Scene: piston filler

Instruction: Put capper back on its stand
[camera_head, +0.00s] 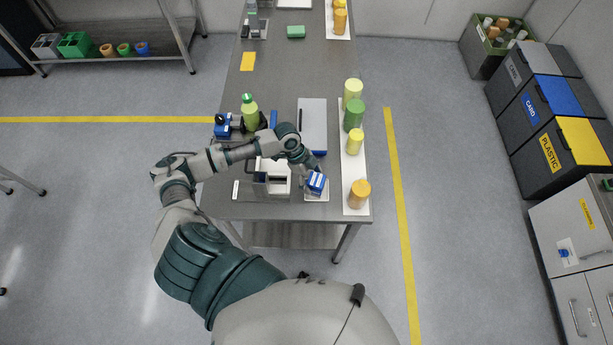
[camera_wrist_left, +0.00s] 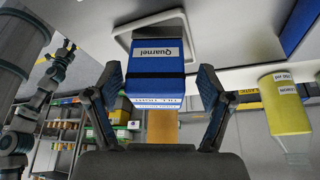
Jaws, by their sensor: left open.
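A blue block with a white "Quarnel" label, which looks like the capper (camera_head: 317,183), sits on a small white square plate, apparently its stand (camera_head: 312,198), near the table's front edge. My left gripper (camera_head: 313,168) reaches down to it from behind. In the left wrist view the open fingers of my left gripper (camera_wrist_left: 160,80) stand on either side of the blue capper (camera_wrist_left: 155,48), with slim gaps. The rimmed white stand (camera_wrist_left: 122,40) shows behind it. Contact between capper and stand is partly hidden. My right gripper is not in view.
Yellow, green and orange bottles (camera_head: 354,114) stand on a white strip at the table's right. A white-grey machine (camera_head: 273,178) stands just left of my gripper. A flat grey-blue box (camera_head: 312,120) lies behind. A green-capped bottle (camera_head: 250,112) stands further left.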

